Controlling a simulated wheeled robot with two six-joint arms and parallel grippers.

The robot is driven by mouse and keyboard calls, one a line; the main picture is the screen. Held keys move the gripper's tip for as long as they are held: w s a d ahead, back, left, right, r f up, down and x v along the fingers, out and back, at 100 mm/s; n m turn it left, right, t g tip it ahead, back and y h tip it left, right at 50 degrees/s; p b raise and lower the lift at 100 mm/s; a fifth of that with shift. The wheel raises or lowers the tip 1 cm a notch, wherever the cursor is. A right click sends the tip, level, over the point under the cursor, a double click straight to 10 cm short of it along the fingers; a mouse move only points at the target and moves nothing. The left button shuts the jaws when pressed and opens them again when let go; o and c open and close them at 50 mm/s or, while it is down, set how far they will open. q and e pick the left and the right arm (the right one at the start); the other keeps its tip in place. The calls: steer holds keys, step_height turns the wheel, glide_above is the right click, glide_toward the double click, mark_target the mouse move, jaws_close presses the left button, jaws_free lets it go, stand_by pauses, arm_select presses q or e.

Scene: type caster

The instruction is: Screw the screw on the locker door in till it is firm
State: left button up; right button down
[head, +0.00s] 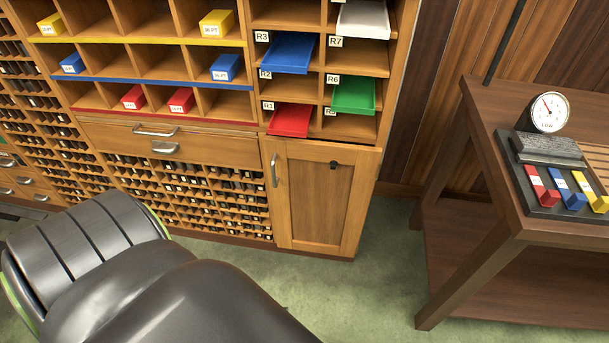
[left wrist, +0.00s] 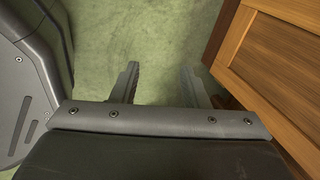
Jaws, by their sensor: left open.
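The locker door (head: 312,205) is a wooden panel door with a metal handle (head: 274,170) on its left side. A small dark screw (head: 333,165) shows near the top of its panel, towards the right. In the left wrist view, my left gripper (left wrist: 160,85) is open and empty, with green floor between its fingers. The wooden door or cabinet edge (left wrist: 275,60) is at the right of that view, beside the right finger; the screw is not seen there. In the head view my black arm covers the lower left and its gripper is hidden. My right gripper is not in view.
Above the door are slots with coloured trays, including a red one (head: 290,120) and a green one (head: 353,95). A wooden table (head: 480,120) with a dial gauge (head: 549,111) stands at the right. Green carpet (head: 375,270) is clear between cabinet and table.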

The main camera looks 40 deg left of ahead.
arm_select(q)
steer(key=s+a+f+n+g, duration=0.1)
steer(key=s+a+f+n, duration=0.2)
steer(key=s, duration=0.4)
steer(key=m+t+y+b, duration=0.1)
steer(key=m+t+y, duration=0.65)
steer(key=m, duration=1.45)
glide_toward(333, 165)
steer(key=shift+t+h, duration=0.75)
steer(key=b+x, duration=0.1)
steer(key=x, duration=0.1)
steer(key=b+x, duration=0.1)
steer(key=x, duration=0.1)
steer(key=a+b+x, duration=0.1)
steer(key=x, duration=0.1)
steer(key=shift+a+f+b, duration=0.15)
steer(key=shift+f+b, duration=0.2)
steer(key=shift+w+a+f, duration=0.15)
steer(key=shift+w+a, duration=0.2)
steer(key=shift+w, duration=0.2)
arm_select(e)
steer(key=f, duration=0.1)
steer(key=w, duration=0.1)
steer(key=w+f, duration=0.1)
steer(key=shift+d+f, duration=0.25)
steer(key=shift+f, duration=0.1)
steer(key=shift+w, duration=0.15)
